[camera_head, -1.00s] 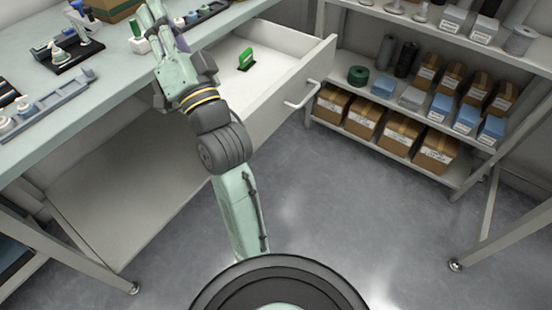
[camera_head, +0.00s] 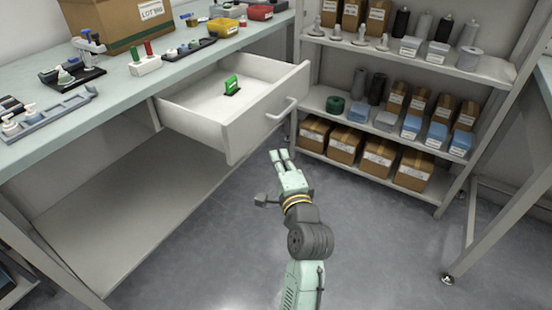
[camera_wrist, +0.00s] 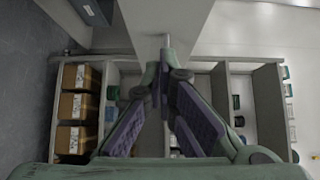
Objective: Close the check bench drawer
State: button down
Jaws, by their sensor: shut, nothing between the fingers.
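The check bench drawer (camera_head: 235,130) is pulled out from under the bench top, with its white front and bar handle (camera_head: 281,110) facing right. A green item on a dark base (camera_head: 232,86) stands inside the drawer. My gripper (camera_head: 278,153) is shut and empty, in front of the drawer front and below the handle in the head view, apart from both. In the wrist view my gripper (camera_wrist: 163,66) shows its fingers meeting at the tips. A pale panel lies beyond the tips there; I cannot tell for certain which part it is.
The bench top (camera_head: 115,97) carries a cardboard box (camera_head: 130,22), a white holder (camera_head: 145,66), and several fixtures and bins. A shelf rack (camera_head: 395,135) with boxes and spools stands behind and right of the drawer. The floor (camera_head: 370,230) in front is clear.

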jog(key=p, duration=0.1)
send_near(257, 126)
jog(key=w+d, duration=0.3)
jog(key=shift+w+a+p, duration=0.2)
jog(key=shift+w+a, duration=0.1)
jog(key=shift+a, duration=0.3)
jog(key=shift+w+a+p, duration=0.15)
jog(key=shift+w+a, duration=0.15)
jog(key=shift+a, duration=0.3)
jog(key=shift+w+a+p, duration=0.2)
jog(key=shift+w+a, duration=0.1)
jog(key=shift+a, duration=0.3)
